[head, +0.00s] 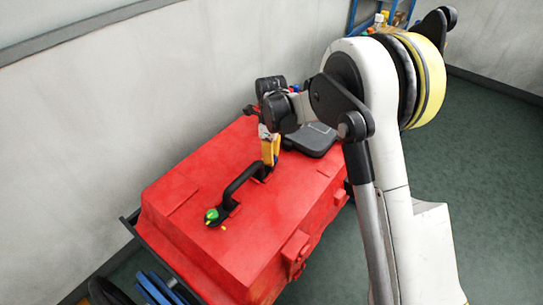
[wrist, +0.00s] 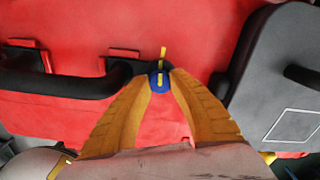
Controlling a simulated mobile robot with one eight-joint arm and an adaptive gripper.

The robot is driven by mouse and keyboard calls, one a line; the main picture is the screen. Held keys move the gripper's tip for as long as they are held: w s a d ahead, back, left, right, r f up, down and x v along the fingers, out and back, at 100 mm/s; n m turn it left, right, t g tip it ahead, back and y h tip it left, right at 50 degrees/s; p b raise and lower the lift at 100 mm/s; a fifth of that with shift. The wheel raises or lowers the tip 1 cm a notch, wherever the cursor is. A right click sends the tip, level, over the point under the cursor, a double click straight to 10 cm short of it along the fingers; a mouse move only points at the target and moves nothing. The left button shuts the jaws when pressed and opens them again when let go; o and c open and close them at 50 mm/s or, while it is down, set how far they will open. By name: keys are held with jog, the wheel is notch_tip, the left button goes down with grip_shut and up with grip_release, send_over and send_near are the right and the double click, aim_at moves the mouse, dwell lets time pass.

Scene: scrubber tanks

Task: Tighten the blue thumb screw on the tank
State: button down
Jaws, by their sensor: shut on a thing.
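The tank (head: 200,200) is a large red box with a black handle (head: 240,182) on its top; its red top also fills much of the wrist view (wrist: 75,115). The blue thumb screw (wrist: 159,80) sits close to one end of the handle, with a thin yellow bar across it. My gripper (wrist: 160,85) has yellow fingers pointing at the tank top, and they are shut on the blue thumb screw. In the head view my gripper (head: 269,160) reaches down beside the handle's far end, and the blue screw is hidden there.
A green knob with yellow parts (head: 212,215) sits at the handle's near end. A dark grey pad (head: 312,140) lies on the tank's far part. A grey wall (head: 120,100) stands close on the left. Green floor (head: 480,190) is open on the right.

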jog(key=shift+m, duration=0.4)
jog(key=c, duration=1.1)
grip_release()
